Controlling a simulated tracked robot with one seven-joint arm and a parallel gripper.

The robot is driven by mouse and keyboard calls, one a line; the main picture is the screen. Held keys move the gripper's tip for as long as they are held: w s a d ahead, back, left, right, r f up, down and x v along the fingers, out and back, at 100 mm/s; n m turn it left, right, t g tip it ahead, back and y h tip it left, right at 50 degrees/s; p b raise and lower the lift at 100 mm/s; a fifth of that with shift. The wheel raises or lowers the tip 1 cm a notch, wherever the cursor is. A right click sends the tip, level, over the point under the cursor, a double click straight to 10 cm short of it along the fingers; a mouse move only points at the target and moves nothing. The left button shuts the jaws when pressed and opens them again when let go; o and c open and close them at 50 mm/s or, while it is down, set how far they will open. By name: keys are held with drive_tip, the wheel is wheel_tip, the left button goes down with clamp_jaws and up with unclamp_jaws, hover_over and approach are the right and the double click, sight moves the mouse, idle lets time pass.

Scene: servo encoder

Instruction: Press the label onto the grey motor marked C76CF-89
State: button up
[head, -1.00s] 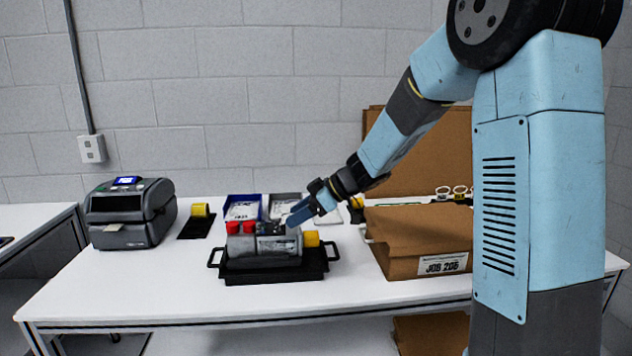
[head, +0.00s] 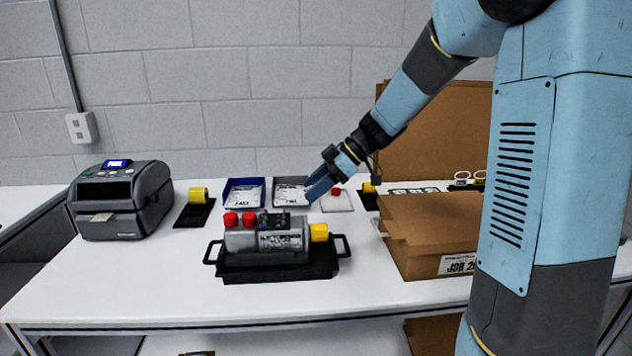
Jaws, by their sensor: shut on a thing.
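The grey motor (head: 262,241) lies on its side in a black tray with two handles (head: 280,272). Two red caps show at its upper left, a yellow cap at its right end and a dark box on top. A pale marked patch (head: 280,240) shows on its front; its print is too small to read. I cannot tell whether this patch is the label. My gripper (head: 310,194) is above and behind the motor's right end, apart from it, by the grey bin. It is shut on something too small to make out.
A label printer (head: 120,200) and a yellow roll on a black stand (head: 196,206) are on the left. A blue bin (head: 243,192) and a grey bin (head: 290,190) stand behind the motor. An open cardboard box (head: 430,235) is at the right. The front table strip is clear.

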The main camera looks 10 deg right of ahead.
sight(297, 222)
drive_tip(key=shift+a+f, duration=0.35)
drive_tip(key=shift+f, duration=0.75)
drive_tip(key=shift+a+f, duration=0.4)
drive_tip(key=shift+f, duration=0.65)
drive_tip(key=shift+a+f, duration=0.35)
drive_tip(key=shift+f, duration=1)
drive_tip(key=shift+s+a+f, duration=0.1)
drive_tip(key=shift+s, duration=0.05)
drive_tip(key=o, duration=1.1)
drive_tip(key=shift+f, duration=0.1)
drive_tip(key=shift+c, duration=0.2)
drive_tip(key=shift+d+r, duration=0.45)
drive_tip(key=shift+d, duration=0.1)
drive_tip(key=shift+v, duration=1.9)
drive_tip(key=shift+a+r, duration=0.1)
